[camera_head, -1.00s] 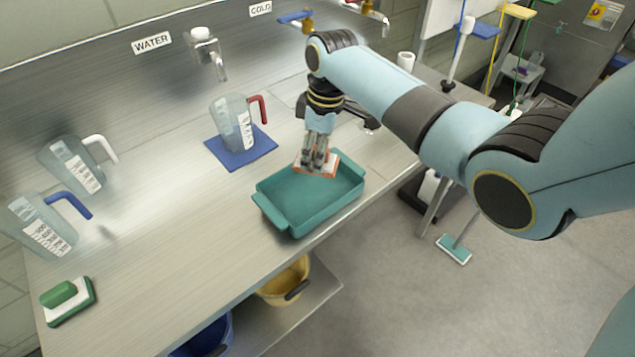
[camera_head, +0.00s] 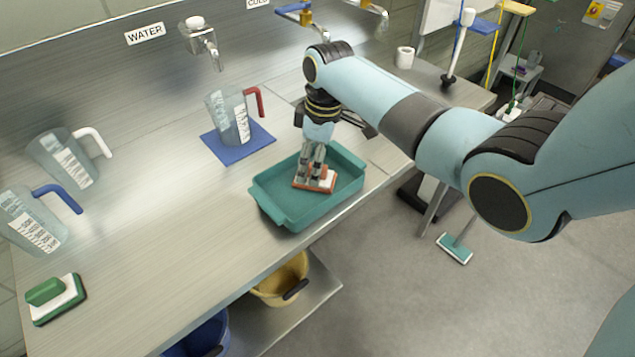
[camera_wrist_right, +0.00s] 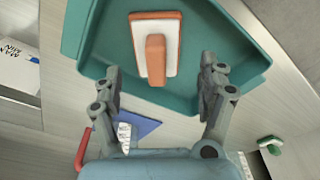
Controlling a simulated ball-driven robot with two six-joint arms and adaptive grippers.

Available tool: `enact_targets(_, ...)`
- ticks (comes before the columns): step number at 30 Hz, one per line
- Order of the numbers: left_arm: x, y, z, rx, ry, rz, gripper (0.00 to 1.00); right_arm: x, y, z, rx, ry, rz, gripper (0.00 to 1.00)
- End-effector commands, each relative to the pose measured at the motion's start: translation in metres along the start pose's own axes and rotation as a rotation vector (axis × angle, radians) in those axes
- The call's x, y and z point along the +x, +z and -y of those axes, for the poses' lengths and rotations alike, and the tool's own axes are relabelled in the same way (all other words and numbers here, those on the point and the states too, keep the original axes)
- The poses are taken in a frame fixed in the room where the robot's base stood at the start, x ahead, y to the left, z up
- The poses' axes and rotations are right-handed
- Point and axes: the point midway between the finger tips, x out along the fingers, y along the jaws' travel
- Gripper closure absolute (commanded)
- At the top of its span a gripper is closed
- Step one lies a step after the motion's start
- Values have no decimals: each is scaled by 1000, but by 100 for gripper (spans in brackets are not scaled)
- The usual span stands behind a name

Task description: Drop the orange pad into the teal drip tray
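The orange pad (camera_head: 314,186), a white plate with an orange edge and an orange grip, is inside the teal drip tray (camera_head: 279,216), towards its right part. In the right wrist view the pad (camera_wrist_right: 173,38) appears flat over the floor of the tray (camera_wrist_right: 107,41). My right gripper (camera_head: 311,175) is just above the pad, pointing down. In the wrist view its fingers (camera_wrist_right: 160,88) are spread wide, with clear gaps on both sides of the pad's grip. My left gripper is not in view.
A clear jug with a red handle (camera_head: 228,118) stands on a blue mat (camera_head: 258,138) behind the tray. Two more jugs (camera_head: 62,158) and a green-and-white pad (camera_head: 62,303) are at the left. The counter's front edge runs close to the tray.

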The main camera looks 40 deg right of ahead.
Motion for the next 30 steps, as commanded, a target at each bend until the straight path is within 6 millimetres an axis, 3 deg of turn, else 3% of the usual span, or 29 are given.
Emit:
enact_targets(8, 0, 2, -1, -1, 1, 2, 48, -10, 0, -1, 0, 2, -1, 25)
enact_targets(21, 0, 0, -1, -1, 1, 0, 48, -100, 0, -1, 0, 3, -2, 25)
enact_targets(30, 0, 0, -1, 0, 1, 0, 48, -120, 0, 0, 0, 0, 0, 25)
